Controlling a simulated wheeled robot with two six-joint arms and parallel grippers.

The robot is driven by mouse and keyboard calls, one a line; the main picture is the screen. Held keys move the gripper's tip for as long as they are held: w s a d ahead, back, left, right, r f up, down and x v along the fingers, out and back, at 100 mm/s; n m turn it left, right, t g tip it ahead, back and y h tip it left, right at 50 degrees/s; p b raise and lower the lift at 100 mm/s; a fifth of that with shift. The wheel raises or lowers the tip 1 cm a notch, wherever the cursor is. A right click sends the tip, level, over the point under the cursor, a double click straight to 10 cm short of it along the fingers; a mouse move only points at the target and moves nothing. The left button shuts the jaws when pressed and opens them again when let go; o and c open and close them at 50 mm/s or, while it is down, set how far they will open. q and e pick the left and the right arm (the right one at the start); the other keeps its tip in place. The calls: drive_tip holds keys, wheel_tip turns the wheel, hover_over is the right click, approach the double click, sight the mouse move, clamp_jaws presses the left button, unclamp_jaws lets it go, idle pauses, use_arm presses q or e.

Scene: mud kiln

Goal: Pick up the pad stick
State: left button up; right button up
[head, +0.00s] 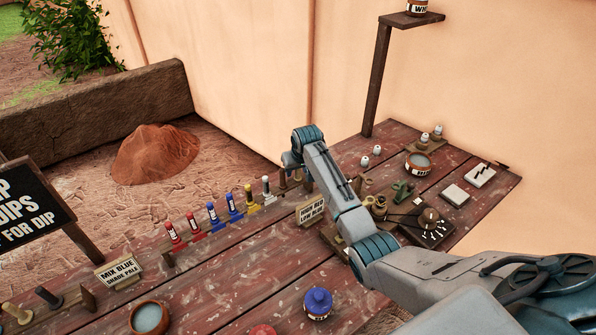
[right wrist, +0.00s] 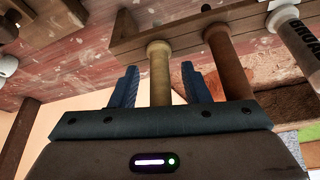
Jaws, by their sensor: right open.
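My right gripper (right wrist: 158,70) is open in the right wrist view, its two blue fingers on either side of a tan stick (right wrist: 159,85). The stick's pale round end shows at the wooden rack (right wrist: 185,24). A browner stick (right wrist: 231,68) stands beside it, just outside the right finger. I cannot tell by looks which stick is the pad stick. In the head view my right gripper (head: 291,160) is at the far end of the rack, and my wrist partly hides the sticks there. My left gripper is not in view.
Red, blue (head: 233,205), yellow and white bottles line the rack in the head view. A blue lidded pot (head: 317,303) and a bowl (head: 149,318) stand on the table's near side.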

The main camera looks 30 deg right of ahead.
drive_tip(key=shift+w+f, duration=0.1)
drive_tip(key=shift+c, duration=0.6)
clamp_jaws()
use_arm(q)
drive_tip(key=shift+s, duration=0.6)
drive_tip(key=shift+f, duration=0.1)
